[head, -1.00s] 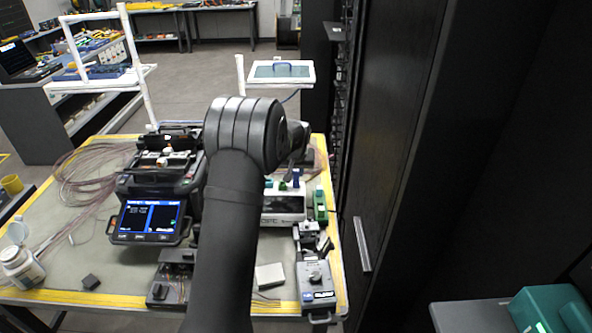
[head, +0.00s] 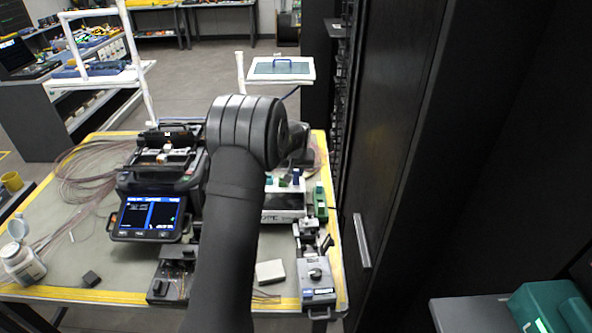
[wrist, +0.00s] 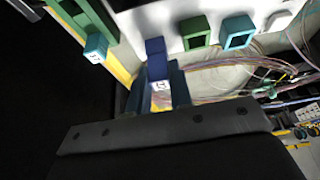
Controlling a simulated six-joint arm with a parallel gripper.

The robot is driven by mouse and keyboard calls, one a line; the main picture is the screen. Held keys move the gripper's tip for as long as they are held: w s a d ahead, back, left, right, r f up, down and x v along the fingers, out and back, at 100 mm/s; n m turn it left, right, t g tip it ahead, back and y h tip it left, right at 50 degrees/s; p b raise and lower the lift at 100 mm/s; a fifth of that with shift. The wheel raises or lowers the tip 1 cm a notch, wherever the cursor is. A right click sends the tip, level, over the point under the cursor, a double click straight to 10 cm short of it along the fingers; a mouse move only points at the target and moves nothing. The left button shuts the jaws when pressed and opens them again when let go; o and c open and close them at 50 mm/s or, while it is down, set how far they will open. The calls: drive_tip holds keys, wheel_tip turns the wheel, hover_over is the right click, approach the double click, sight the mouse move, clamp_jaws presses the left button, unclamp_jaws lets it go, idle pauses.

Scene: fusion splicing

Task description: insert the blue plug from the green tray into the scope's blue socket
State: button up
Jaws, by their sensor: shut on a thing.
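In the wrist view my gripper (wrist: 160,92) is shut on a blue plug (wrist: 160,86) with a pale marked end. The plug lines up with the dark blue socket (wrist: 155,48) on the white scope (wrist: 215,12), the leftmost of its row. They look close or touching; I cannot tell how far the plug is inside. The green tray (wrist: 97,12) is at upper left, with a teal plug (wrist: 96,46) at its edge. In the head view the scope (head: 284,217) and green tray (head: 320,203) stand right of my forearm, which hides most of my gripper.
A green socket (wrist: 195,32), a teal socket (wrist: 237,31) and a white one (wrist: 279,20) sit beside the blue one. Thin cables (wrist: 265,82) run at right. A splicer with a screen (head: 150,215) stands left of my arm; a dark cabinet (head: 400,130) borders the table's right side.

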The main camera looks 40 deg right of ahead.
idle(0.5)
drive_tip(key=o, duration=0.9)
drive_tip(key=shift+o, duration=0.2)
drive_tip(key=shift+r, duration=2.95)
drive_tip(key=shift+f, duration=0.1)
wheel_tip(320, 180, down, 6)
drive_tip(key=shift+r, duration=0.1)
